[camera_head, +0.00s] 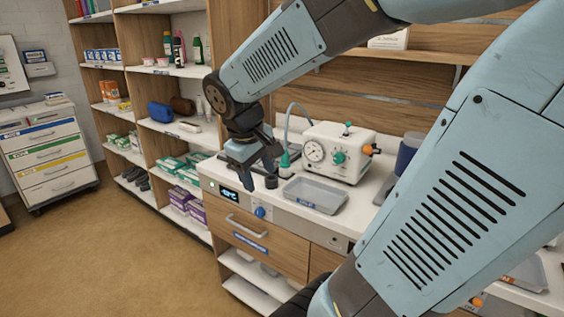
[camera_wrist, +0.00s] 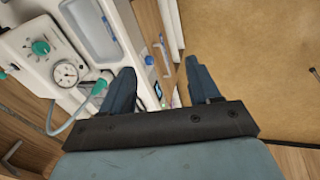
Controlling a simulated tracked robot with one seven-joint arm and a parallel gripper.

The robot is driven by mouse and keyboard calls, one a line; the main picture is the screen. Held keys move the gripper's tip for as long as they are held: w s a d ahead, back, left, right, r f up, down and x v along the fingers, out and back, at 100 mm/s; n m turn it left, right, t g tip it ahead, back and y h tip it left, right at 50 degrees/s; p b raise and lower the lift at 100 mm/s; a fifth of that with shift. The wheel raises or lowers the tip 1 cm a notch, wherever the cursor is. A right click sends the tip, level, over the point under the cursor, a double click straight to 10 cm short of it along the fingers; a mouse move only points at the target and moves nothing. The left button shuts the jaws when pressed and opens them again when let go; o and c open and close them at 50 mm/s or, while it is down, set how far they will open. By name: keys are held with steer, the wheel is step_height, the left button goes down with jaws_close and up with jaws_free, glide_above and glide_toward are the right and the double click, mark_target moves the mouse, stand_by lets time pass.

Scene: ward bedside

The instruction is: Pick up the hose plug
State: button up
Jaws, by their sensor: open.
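The hose plug (camera_head: 285,159) is a teal-green piece at the end of a pale teal hose (camera_head: 291,108). It stands on the white counter, left of a white machine with a dial (camera_head: 338,152). In the wrist view the plug (camera_wrist: 99,87) shows just left of the left finger, partly hidden by it. My gripper (camera_head: 262,174) is open and empty, pointing down above the counter's front edge, left of the plug. In the wrist view the fingers of my gripper (camera_wrist: 160,72) are wide apart, with the counter front and drawers between them.
A small dark round piece (camera_head: 271,182) is on the counter by my fingers. A grey tray (camera_head: 314,195) lies in front of the machine. A dark blue container (camera_head: 407,152) stands at the machine's right. Stocked shelves (camera_head: 165,128) rise at the left; the floor (camera_head: 110,240) is clear.

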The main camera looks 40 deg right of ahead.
steer(key=w+d+f+n+g+h, duration=0.3)
steer(key=w+d+f+n+h, duration=0.45)
steer(key=w+d, duration=0.4)
steer(key=n+t+h, duration=0.4)
steer(key=n+h, duration=0.3)
steer(key=n, duration=0.3)
glide_toward(285, 156)
steer(key=a, duration=0.2)
steer(key=shift+w+a+m, duration=0.25)
steer(key=shift+w+a, duration=0.1)
steer(key=shift+w, duration=0.05)
steer(key=shift+w+d+f, duration=0.1)
steer(key=shift+d, duration=0.05)
steer(key=d, duration=0.2)
steer(key=w+d, duration=0.1)
steer(key=d, duration=0.5)
steer(key=shift+w+d, duration=0.1)
steer(key=shift+w, duration=0.15)
steer(key=shift+w+d+f, duration=0.15)
steer(key=shift+w+d, duration=0.05)
steer(key=shift+d, duration=1.05)
steer(key=shift+w+d+f, duration=0.1)
steer(key=shift+w+d, duration=0.1)
steer(key=shift+d, duration=1.1)
steer(key=c, duration=1)
steer(key=shift+r, duration=0.1)
